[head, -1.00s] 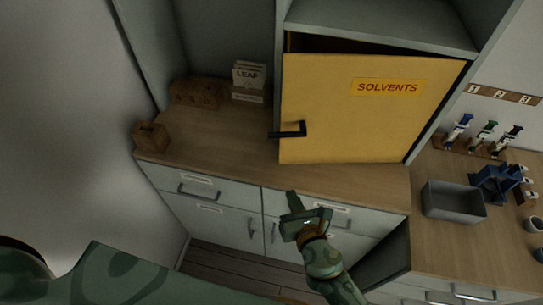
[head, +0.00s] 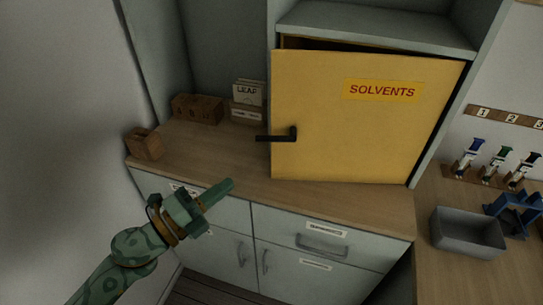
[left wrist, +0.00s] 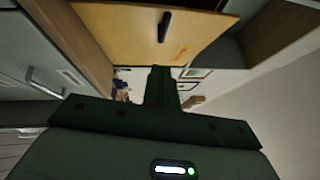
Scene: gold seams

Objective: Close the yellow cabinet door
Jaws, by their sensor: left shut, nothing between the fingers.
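The yellow cabinet door (head: 340,125) with the SOLVENTS label stands ajar in the head view. A dark gap shows along its top, and its handle side stands out from the cabinet. Its black handle (head: 278,136) is at the left edge. My left gripper (head: 230,184) is shut and empty, in front of the counter's front edge, lower left of the handle and apart from the door. In the left wrist view, the door (left wrist: 120,30) and handle (left wrist: 163,27) show beyond the shut fingers (left wrist: 160,75). My right gripper is not in view.
The wooden counter (head: 225,155) is clear before the door. Wooden blocks (head: 197,109) and a LEAF card box (head: 248,100) stand at its back left. Drawers (head: 322,240) lie below.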

